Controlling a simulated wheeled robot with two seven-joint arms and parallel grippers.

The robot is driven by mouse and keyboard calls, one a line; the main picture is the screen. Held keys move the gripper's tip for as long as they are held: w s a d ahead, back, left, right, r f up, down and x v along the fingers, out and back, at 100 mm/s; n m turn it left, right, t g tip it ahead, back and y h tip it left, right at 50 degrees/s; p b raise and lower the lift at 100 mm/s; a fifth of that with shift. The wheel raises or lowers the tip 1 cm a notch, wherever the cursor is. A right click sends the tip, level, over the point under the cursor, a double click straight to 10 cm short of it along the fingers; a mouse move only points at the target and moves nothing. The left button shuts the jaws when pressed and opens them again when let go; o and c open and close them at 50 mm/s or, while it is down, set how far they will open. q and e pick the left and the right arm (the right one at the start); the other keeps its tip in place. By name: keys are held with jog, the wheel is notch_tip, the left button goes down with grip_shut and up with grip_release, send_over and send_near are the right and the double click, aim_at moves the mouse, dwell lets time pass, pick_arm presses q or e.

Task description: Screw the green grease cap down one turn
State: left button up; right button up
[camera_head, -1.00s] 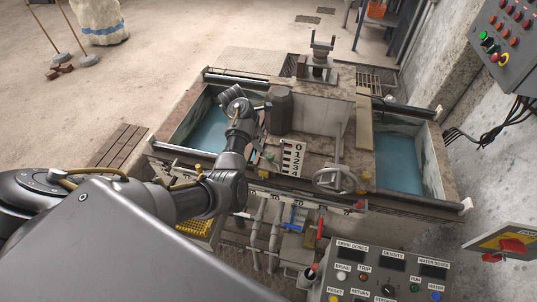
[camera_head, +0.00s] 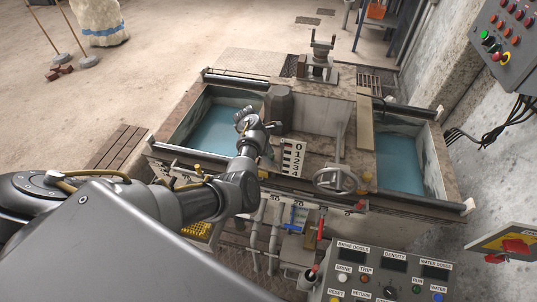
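My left arm comes in from the left, and its gripper (camera_head: 270,128) is over the near rim of the left water tank, left of the number scale (camera_head: 293,158). The wrist covers most of the gripper, so I cannot tell whether its fingers are apart or closed. A small green spot (camera_head: 269,154), which looks like the green grease cap, is just below the gripper and beside the scale. It is partly hidden by my arm, and I cannot tell whether the gripper touches it. My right gripper is not in view.
A grey handwheel (camera_head: 336,181) stands right of the scale. Water-filled tanks lie on the left (camera_head: 212,130) and right (camera_head: 398,165). A red-handled lever (camera_head: 320,226), pipes and a button panel (camera_head: 385,275) are in front. A wall control box (camera_head: 505,40) is at upper right.

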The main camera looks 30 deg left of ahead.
pick_arm(q)
jog(key=c, duration=0.7)
jog(key=shift+m, duration=0.3)
